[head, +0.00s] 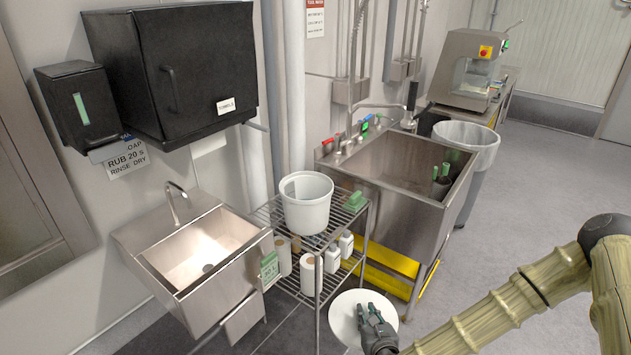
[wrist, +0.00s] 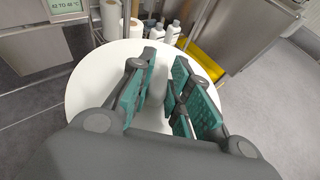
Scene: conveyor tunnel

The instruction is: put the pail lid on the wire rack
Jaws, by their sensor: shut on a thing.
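The pail lid (head: 346,318) is a flat white disc held in front of the wire rack, lower than its top shelf in the head picture. My gripper (head: 372,316) is shut on the lid from above. In the wrist view the lid (wrist: 95,75) spreads out under the green finger pads of my gripper (wrist: 160,95); the exact grip point is hidden between the fingers. The wire rack (head: 276,213) stands between the two sinks. A white pail (head: 306,210) without a lid stands on its top shelf, with a green brush (head: 355,202) to the right.
Paper rolls (head: 308,272) and white bottles (head: 346,245) fill the rack's lower shelf. A small hand sink (head: 205,250) is at left, a deep steel sink (head: 400,165) at right. A grey bin (head: 470,140) stands beyond. Floor at right is clear.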

